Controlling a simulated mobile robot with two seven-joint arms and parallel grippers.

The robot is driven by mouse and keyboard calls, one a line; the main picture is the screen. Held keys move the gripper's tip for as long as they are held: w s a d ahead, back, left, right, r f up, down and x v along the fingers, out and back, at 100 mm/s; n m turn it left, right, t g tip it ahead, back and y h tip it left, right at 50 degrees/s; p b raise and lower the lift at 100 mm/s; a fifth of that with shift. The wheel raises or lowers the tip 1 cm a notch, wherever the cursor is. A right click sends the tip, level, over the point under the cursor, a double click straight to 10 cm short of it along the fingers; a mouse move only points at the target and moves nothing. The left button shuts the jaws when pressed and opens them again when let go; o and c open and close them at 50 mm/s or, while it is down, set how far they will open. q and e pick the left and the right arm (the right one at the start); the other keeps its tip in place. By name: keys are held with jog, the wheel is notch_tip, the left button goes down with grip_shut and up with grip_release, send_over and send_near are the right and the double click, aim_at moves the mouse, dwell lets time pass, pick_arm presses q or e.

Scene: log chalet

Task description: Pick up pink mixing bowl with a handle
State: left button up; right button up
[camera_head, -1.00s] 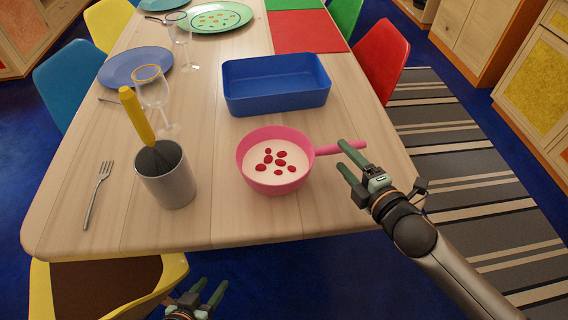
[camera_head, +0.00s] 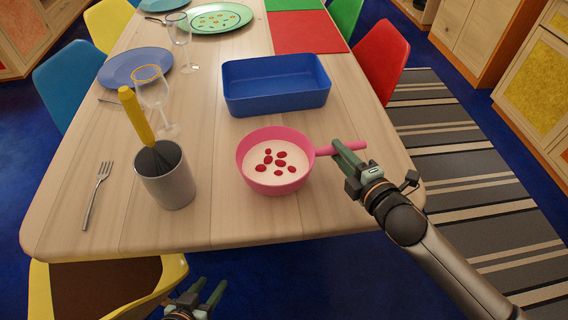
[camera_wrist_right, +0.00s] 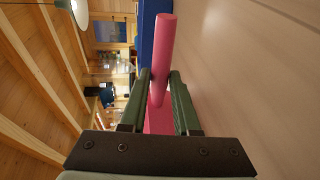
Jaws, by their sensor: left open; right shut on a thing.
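The pink mixing bowl (camera_head: 246,166) stands upright on the wooden table, with white contents and several red pieces in it. Its pink handle (camera_head: 326,150) points to the right. My right gripper (camera_head: 345,150) is shut on the handle near its outer part. In the right wrist view the handle (camera_wrist_right: 163,60) runs between the fingers of the right gripper (camera_wrist_right: 161,88). The bowl's body is mostly hidden in that view. My left gripper (camera_head: 208,290) is open and empty, low in front of the table's near edge.
A blue bin (camera_head: 277,100) stands just behind the bowl. A grey cup (camera_head: 168,188) with a yellow-handled whisk (camera_head: 136,118) is to the left, with a wine glass (camera_head: 151,88) and a fork (camera_head: 97,195). The table (camera_head: 225,215) is bare between cup and bowl.

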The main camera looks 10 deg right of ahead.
grip_shut()
pick_arm(q)
jog(key=shift+s+f, duration=0.1)
dwell(0.6)
pick_arm(e)
jog(key=shift+r, duration=0.1)
pick_arm(q)
jog(key=r+p, duration=0.2)
jog(key=p, duration=0.1)
jog(key=shift+a, duration=0.3)
pick_arm(e)
notch_tip(320, 180, up, 10)
pick_arm(q)
jog(key=shift+s+f, duration=0.1)
